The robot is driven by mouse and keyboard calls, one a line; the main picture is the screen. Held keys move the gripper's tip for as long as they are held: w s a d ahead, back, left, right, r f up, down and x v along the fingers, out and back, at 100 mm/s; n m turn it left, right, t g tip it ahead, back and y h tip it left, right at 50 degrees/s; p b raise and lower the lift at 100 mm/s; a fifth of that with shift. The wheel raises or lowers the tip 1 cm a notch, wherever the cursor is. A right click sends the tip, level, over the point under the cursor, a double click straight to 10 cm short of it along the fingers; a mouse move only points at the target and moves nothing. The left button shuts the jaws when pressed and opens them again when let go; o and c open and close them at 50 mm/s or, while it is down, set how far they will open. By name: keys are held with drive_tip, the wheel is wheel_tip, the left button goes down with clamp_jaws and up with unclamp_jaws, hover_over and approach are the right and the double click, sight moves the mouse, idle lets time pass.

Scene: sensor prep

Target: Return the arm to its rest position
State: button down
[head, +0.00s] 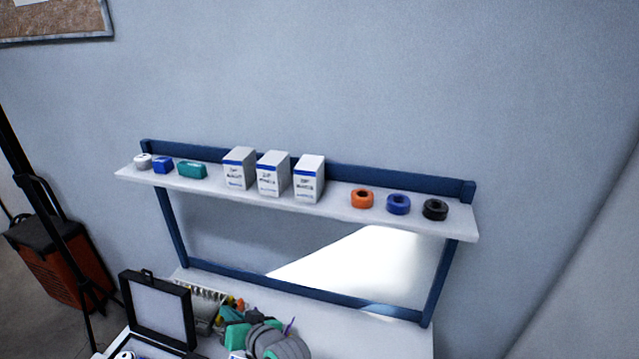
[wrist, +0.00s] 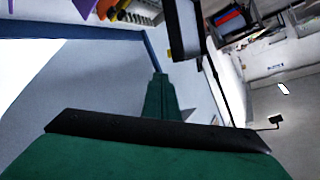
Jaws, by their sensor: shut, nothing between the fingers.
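My gripper (wrist: 158,92) shows in the wrist view as green fingers extending from a dark bar. The fingers are together, with nothing between them. In the head view, grey and teal parts that look like my arm (head: 278,343) are folded low at the bottom edge, over the white bench (head: 370,338). Their lower part is cut off by the picture edge.
A white shelf (head: 330,207) above the bench holds three white boxes (head: 272,176), tape rolls in orange (head: 362,198), blue and black, and small items at the left. An open black case (head: 158,312) stands left of the arm. An orange-red cabinet (head: 62,268) stands further left.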

wheel_tip(320, 180, up, 4)
drive_tip(key=s+a+m+t, duration=0.1)
drive_tip(key=a+m+t, duration=0.1)
drive_tip(key=t, duration=0.1)
drive_tip(key=s+d+f+m+t+h, duration=0.1)
drive_tip(key=s+d+f+m+h, duration=0.15)
drive_tip(key=s+d+f, duration=0.4)
drive_tip(key=s+d+f+m+t+h, duration=0.1)
drive_tip(key=s+d+m+h, duration=0.2)
drive_tip(key=s, duration=0.7)
drive_tip(key=s+d+f+m+t+h, duration=0.1)
drive_tip(key=s+d+f+h, duration=0.35)
drive_tip(key=s, duration=0.35)
drive_tip(key=s+d+r+n, duration=0.2)
drive_tip(key=s+d+n, duration=0.4)
drive_tip(key=s+d, duration=0.5)
drive_tip(key=v, duration=0.4)
